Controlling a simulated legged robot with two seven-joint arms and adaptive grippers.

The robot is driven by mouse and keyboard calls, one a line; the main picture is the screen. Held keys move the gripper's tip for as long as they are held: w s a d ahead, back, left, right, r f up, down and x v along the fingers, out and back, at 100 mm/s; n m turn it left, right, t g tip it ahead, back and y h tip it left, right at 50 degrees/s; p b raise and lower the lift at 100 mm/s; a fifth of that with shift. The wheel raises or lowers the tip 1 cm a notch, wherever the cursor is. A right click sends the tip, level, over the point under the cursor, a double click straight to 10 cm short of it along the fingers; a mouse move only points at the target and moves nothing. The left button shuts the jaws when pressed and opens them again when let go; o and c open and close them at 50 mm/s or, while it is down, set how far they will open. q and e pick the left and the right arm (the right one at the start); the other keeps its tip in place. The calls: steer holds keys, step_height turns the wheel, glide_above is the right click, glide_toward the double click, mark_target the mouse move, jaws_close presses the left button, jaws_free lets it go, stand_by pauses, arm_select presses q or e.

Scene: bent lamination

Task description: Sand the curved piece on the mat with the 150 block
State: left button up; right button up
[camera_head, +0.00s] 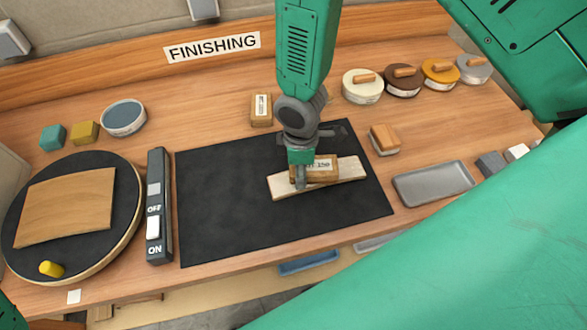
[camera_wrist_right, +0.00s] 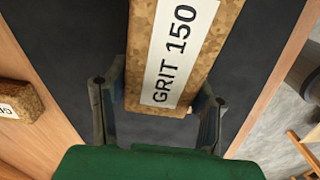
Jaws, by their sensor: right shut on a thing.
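The curved piece (camera_head: 352,169) is a pale wooden strip lying slantwise on the dark mat (camera_head: 225,215), right of the mat's middle. The 150 block (camera_head: 323,175) is a cork-brown block with a white label, and it sits over the strip's middle. In the right wrist view the block (camera_wrist_right: 180,55) reads "GRIT 150". My right gripper (camera_head: 308,165) comes down from above and is shut on the block, one finger on each side. The strip's middle is hidden under block and gripper, and I cannot tell whether the block presses on it. My left gripper is out of view.
A similar labelled block (camera_head: 261,110) stands behind the mat. A plain wooden-topped block (camera_head: 384,139) and a grey tray (camera_head: 433,184) lie right. A switch strip (camera_head: 159,205) and a round stand (camera_head: 125,230) with a curved panel (camera_head: 65,207) are left.

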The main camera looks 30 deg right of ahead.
steer(key=shift+w+d+r, duration=0.1)
steer(key=shift+d+r, duration=0.15)
steer(key=shift+r, duration=0.4)
steer(key=r, duration=0.2)
steer(key=a+r, duration=0.1)
steer(key=r, duration=0.1)
steer(key=shift+a+r, duration=0.2)
steer(key=shift+r, duration=0.15)
steer(key=shift+d+r, duration=0.1)
steer(key=shift+d, duration=0.5)
steer(key=shift+a+r, duration=0.2)
steer(key=shift+r, duration=0.85)
steer(key=shift+a+r, duration=0.3)
steer(key=shift+r, duration=0.15)
steer(key=shift+d+f, duration=0.1)
steer(key=shift+d, duration=0.35)
